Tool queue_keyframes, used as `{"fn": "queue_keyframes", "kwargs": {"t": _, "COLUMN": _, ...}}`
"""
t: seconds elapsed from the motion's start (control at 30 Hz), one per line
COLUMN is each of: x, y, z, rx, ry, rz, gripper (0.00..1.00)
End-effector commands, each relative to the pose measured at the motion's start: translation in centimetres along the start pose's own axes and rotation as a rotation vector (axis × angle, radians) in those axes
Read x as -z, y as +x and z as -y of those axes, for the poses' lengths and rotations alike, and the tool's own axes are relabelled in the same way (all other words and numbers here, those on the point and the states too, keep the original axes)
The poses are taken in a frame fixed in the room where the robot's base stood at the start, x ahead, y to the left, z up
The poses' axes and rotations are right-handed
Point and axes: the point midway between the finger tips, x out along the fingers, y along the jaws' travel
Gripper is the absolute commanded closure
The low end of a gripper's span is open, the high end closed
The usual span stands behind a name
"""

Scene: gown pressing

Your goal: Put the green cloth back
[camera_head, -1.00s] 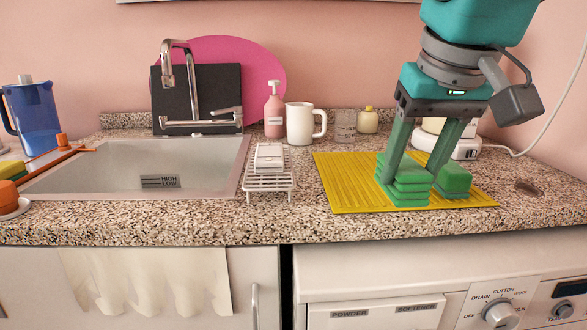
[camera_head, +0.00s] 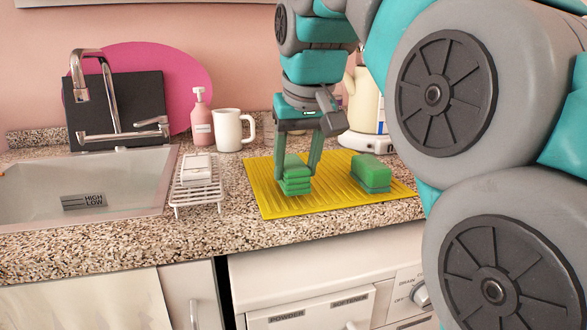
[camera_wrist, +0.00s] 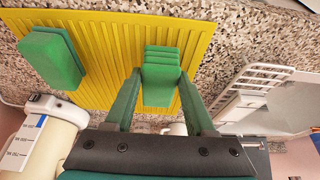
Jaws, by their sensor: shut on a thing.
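The green cloth (camera_head: 296,186) is a folded, layered stack at the left part of the yellow ribbed mat (camera_head: 335,190). My gripper (camera_head: 296,174) points down with one finger on each side of it and is shut on it. In the wrist view the cloth (camera_wrist: 161,76) lies between the fingertips, its folded layers facing up in the picture. I cannot tell whether its underside touches the mat. A second green block (camera_head: 371,171), with a darker lower layer, lies apart on the mat to the right; it also shows in the wrist view (camera_wrist: 52,56).
A white wire rack (camera_head: 198,189) with a pale bar stands left of the mat, beside the sink (camera_head: 85,185). A white mug (camera_head: 228,130) and pink soap bottle (camera_head: 200,120) stand behind. My own arm links cover the right side. Bare mat lies between the green pieces.

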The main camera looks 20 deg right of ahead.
Motion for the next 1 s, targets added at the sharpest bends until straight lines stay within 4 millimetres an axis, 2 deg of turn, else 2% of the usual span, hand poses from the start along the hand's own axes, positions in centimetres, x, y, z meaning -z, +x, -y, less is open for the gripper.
{"fn": "queue_keyframes", "kwargs": {"t": 0.2, "x": -0.4, "y": 1.1, "z": 0.0, "rx": 0.0, "ry": 0.0, "rz": -0.002, "gripper": 1.0}}
{"fn": "queue_keyframes", "kwargs": {"t": 0.53, "x": -0.6, "y": 1.4, "z": 0.0, "rx": 0.0, "ry": 0.0, "rz": -0.001, "gripper": 1.0}}
{"fn": "queue_keyframes", "kwargs": {"t": 0.57, "x": -0.5, "y": 1.4, "z": 0.0, "rx": 0.0, "ry": 0.0, "rz": -0.001, "gripper": 0.42}}
{"fn": "queue_keyframes", "kwargs": {"t": 0.8, "x": -0.5, "y": 1.3, "z": 0.0, "rx": 0.0, "ry": 0.0, "rz": 0.0, "gripper": 0.15}}
{"fn": "queue_keyframes", "kwargs": {"t": 1.0, "x": -0.5, "y": 1.3, "z": 0.0, "rx": 0.0, "ry": 0.0, "rz": -0.001, "gripper": 0.15}}
